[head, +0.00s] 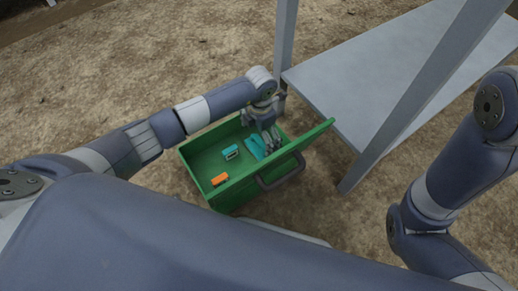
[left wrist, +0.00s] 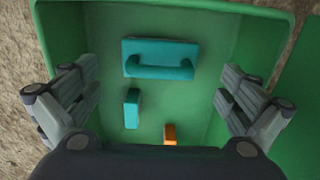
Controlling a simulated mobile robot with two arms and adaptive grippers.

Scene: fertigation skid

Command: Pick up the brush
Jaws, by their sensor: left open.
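Two teal things lie in the green drawer-like box (head: 203,150). One is a flat teal plate with an arched handle (left wrist: 158,58), also under my left gripper in the head view (head: 255,148). The other is a small teal block with a pale side (head: 231,152), which also shows in the left wrist view (left wrist: 131,108). I cannot tell for certain which is the brush; no bristles show clearly. My left gripper (head: 270,145) is open and empty, pointing down into the box above the handled plate. Its fingers are spread wide in the left wrist view (left wrist: 160,95). My right gripper is out of view.
A small orange block (head: 219,179) lies in the box near its left front corner. The box's front panel (head: 305,150) stands high with a dark handle (head: 281,180). A grey shelf frame (head: 345,95) stands at the right. Bare soil lies around.

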